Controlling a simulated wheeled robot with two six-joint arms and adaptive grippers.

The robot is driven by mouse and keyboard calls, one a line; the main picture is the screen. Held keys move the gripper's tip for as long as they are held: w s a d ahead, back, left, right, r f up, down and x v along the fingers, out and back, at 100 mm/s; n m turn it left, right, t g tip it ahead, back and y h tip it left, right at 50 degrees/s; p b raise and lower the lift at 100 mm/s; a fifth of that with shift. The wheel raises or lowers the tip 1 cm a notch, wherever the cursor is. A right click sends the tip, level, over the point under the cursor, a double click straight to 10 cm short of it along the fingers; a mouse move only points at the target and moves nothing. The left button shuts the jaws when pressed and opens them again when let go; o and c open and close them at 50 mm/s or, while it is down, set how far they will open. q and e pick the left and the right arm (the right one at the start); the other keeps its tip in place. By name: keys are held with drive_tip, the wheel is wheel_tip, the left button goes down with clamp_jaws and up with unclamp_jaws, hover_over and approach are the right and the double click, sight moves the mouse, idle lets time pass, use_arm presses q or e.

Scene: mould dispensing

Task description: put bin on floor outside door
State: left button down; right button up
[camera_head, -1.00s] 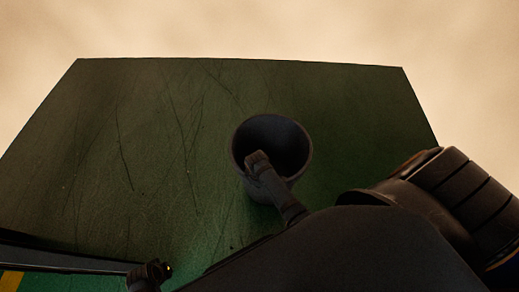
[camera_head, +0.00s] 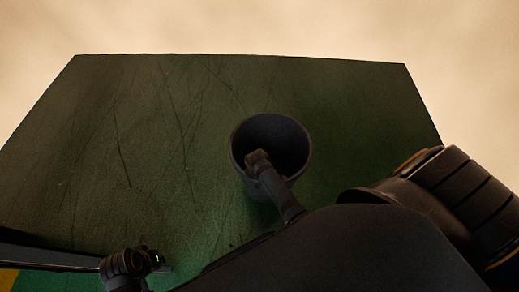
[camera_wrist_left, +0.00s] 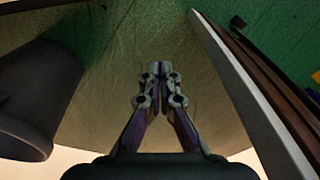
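The bin (camera_head: 250,180) is a dark round bucket, seen from above with its mouth open, over the green floor. My right gripper (camera_head: 258,163) is at the near rim of the bin and appears shut on it. I cannot tell whether the bin's base touches the floor. In the left wrist view the bin (camera_wrist_left: 40,85) lies at the left, apart from my left gripper. My left gripper (camera_head: 132,264) is at the lower left of the head view. In the left wrist view its fingertips (camera_wrist_left: 162,75) are together with nothing seen between them.
A long dark panel (camera_head: 45,256), perhaps the door, reaches in from the lower left beside my left gripper. Its pale edge (camera_wrist_left: 250,95) runs along the right of the left wrist view. The green floor (camera_head: 120,130) left of and beyond the bin is clear.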

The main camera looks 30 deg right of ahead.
drive_tip(key=shift+o, duration=0.9)
